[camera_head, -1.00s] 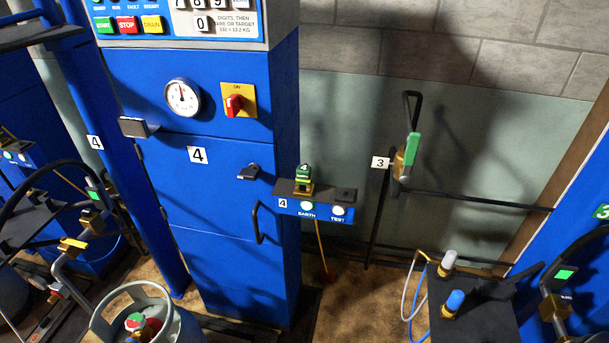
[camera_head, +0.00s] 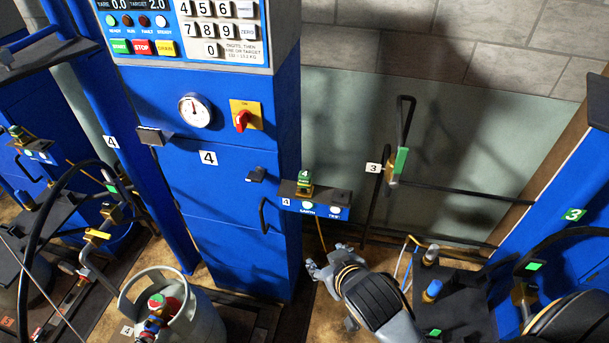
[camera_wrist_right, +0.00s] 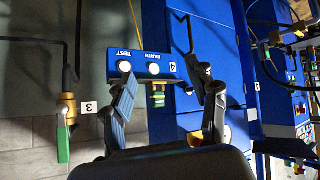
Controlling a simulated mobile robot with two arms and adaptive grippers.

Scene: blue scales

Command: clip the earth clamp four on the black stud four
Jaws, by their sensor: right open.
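The earth clamp four (camera_head: 304,183), green-topped with brass jaws and a 4 label, sits on the small blue bracket (camera_head: 290,202) with EARTH and TEST lamps, beside the blue cabinet. In the right wrist view the clamp (camera_wrist_right: 158,96) shows upside down, between my fingers in the picture but beyond them. A low black block (camera_head: 334,195) is on the bracket right of the clamp; I cannot tell if it is the black stud four. My right gripper (camera_head: 322,263) is open and empty, below and in front of the bracket. Its fingers also show in the wrist view (camera_wrist_right: 168,92). My left gripper is out of view.
The cabinet (camera_head: 235,215) with gauge and red switch stands left of the bracket. A grey gas cylinder (camera_head: 203,325) stands at bottom left. A green-handled brass valve (camera_head: 397,165) hangs at right on the wall pipe. A dark scale with blue-capped fitting (camera_head: 432,290) is at lower right.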

